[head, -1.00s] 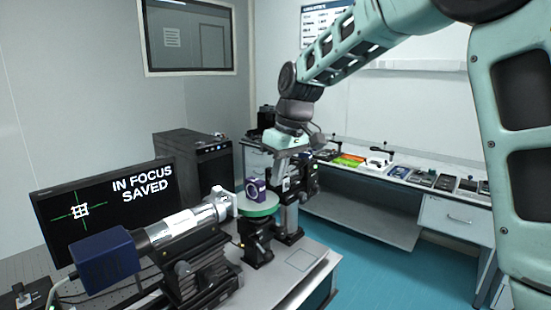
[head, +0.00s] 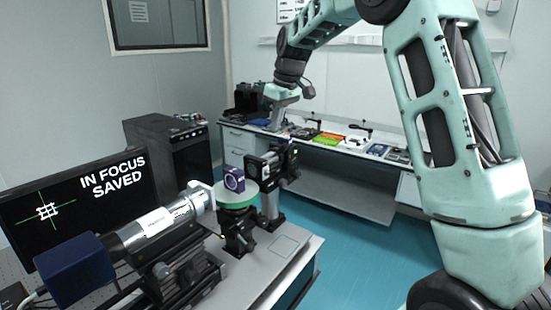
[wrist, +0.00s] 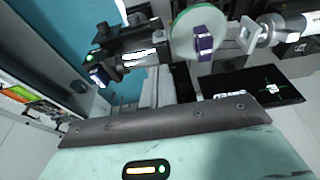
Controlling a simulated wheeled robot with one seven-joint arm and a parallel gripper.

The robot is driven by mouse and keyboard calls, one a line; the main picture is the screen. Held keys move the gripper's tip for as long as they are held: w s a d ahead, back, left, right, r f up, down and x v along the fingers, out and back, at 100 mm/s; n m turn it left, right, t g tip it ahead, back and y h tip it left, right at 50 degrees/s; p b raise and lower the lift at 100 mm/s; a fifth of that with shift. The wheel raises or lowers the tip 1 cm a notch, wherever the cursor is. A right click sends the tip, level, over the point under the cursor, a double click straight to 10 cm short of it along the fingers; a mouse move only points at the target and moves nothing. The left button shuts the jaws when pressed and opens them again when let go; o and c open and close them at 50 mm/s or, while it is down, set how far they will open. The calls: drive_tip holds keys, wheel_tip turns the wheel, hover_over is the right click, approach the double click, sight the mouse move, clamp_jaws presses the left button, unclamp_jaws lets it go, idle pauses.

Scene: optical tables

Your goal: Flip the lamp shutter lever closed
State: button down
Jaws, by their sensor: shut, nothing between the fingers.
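The lamp (head: 268,166) is a black box on a post just right of the round green-rimmed stage (head: 236,199). A small green light shows on its right end. In the wrist view the lamp (wrist: 128,52) lies at the upper left, with a green light and a small pale-blue piece at its left end. I cannot tell whether that piece is the shutter lever, or the lever's position. My gripper (head: 275,122) points down, shut and empty, above and apart from the lamp in the head view. Its fingertips are not clear in the wrist view.
A purple holder (head: 234,179) stands on the stage. A silver camera tube (head: 155,225) is left of it, before a monitor (head: 75,195) reading "IN FOCUS SAVED". A long bench (head: 345,160) with small items runs behind. Teal floor is clear at right.

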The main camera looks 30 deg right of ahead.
drive_tip(key=p, duration=0.4)
hover_over(278, 170)
drive_tip(key=w+a, duration=0.1)
drive_tip(key=w, duration=0.1)
drive_tip(key=x, duration=0.2)
drive_tip(key=s+x, duration=0.1)
drive_tip(key=x, duration=0.4)
drive_tip(key=shift+s+d+f, duration=0.2)
drive_tip(key=shift+d+f, duration=0.1)
drive_tip(key=shift+f, duration=0.2)
drive_tip(key=f, duration=0.1)
drive_tip(key=s+f, duration=0.1)
drive_tip(key=f+p, duration=0.1)
drive_tip(key=shift+s+d, duration=0.25)
drive_tip(key=shift+s+f, duration=0.1)
drive_tip(key=shift+f, duration=0.35)
